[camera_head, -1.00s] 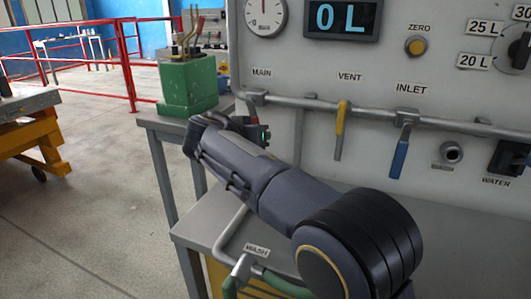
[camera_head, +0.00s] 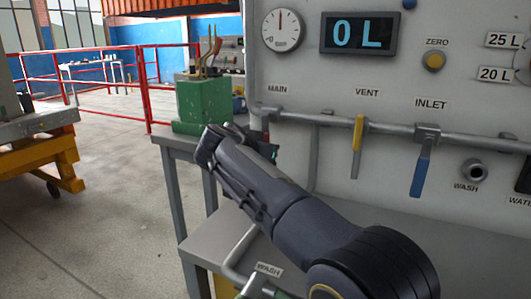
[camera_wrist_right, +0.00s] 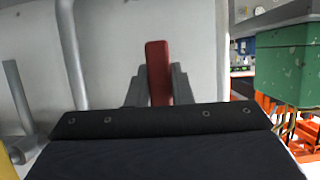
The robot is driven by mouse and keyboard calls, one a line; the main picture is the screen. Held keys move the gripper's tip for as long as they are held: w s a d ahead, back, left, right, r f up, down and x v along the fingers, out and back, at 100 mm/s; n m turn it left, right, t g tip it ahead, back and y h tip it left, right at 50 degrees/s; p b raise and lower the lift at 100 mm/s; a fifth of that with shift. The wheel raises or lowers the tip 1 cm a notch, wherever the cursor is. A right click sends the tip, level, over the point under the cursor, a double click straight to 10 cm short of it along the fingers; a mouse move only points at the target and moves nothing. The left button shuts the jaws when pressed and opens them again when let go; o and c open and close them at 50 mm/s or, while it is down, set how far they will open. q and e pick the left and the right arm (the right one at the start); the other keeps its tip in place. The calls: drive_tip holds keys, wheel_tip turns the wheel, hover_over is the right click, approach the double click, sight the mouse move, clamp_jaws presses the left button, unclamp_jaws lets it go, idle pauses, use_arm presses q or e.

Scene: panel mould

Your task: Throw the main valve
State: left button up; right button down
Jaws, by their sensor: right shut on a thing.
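The MAIN valve (camera_head: 267,113) is on the grey pipe under its MAIN label, at the left end of the panel. Its lever is hidden behind my right arm in the head view. In the right wrist view a red lever handle (camera_wrist_right: 157,60) stands between the fingers of my right gripper (camera_wrist_right: 159,82), which is shut on it. In the head view the right gripper (camera_head: 268,150) is just below the MAIN valve, mostly hidden by its own wrist. My left gripper is not in view.
The yellow VENT lever (camera_head: 357,146) and blue INLET lever (camera_head: 421,165) hang down to the right. The gauge (camera_head: 282,31) and 0 L display (camera_head: 359,33) are above. A green box (camera_head: 205,103) stands on a bench at left. Open floor lies further left.

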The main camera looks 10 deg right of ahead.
drive_tip(key=c, duration=1.3)
unclamp_jaws()
drive_tip(key=shift+a, duration=0.1)
drive_tip(key=v, duration=0.7)
drive_tip(key=shift+s+a+r, duration=0.1)
drive_tip(key=shift+s+a, duration=0.1)
drive_tip(key=shift+s, duration=0.1)
drive_tip(key=shift+p, duration=0.3)
